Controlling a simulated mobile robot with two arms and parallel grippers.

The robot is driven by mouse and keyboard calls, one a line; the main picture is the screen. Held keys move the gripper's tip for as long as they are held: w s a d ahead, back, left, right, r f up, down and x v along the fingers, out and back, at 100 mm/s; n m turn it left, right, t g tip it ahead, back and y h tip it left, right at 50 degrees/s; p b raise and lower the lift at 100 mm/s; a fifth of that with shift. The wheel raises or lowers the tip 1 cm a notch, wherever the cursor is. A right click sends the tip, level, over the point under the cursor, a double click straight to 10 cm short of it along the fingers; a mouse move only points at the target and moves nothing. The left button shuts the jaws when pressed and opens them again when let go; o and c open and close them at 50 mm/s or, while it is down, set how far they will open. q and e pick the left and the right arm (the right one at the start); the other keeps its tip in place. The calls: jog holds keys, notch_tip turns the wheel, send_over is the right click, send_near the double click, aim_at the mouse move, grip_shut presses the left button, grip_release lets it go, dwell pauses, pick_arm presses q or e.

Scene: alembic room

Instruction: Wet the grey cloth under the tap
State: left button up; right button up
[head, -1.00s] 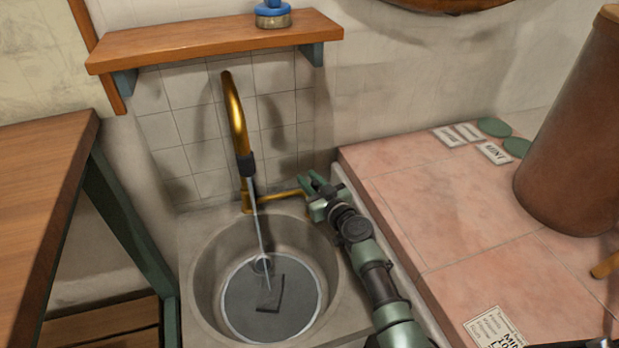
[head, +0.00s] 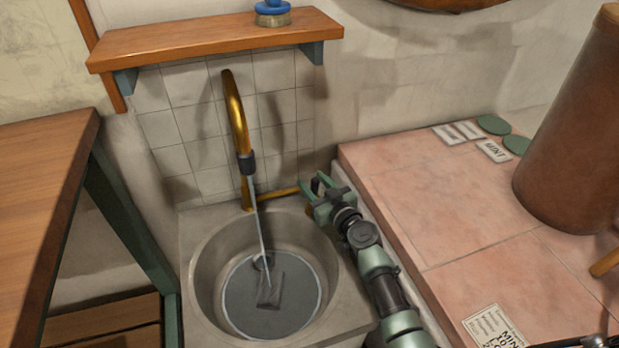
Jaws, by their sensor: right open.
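The brass tap (head: 236,115) stands behind the round sink (head: 205,265), and a thin stream of water (head: 261,225) runs from its dark nozzle. The grey cloth (head: 270,290) lies on the dark, round bottom of the sink, where the stream comes down at or close to it. The brass tap lever (head: 278,194) sticks out to the right of the tap. My right gripper (head: 315,184) is open at the lever's right end; I cannot tell whether it touches it. My left gripper is not in view.
A wooden shelf (head: 215,40) with a blue-topped object (head: 272,13) hangs above the tap. A pink tiled counter (head: 420,210) with labels, green discs (head: 494,125) and a large brown cylinder (head: 575,130) is at right. A wooden table (head: 40,190) is at left.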

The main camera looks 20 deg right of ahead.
aim_at(317, 188)
jog(key=shift+v, duration=2.7)
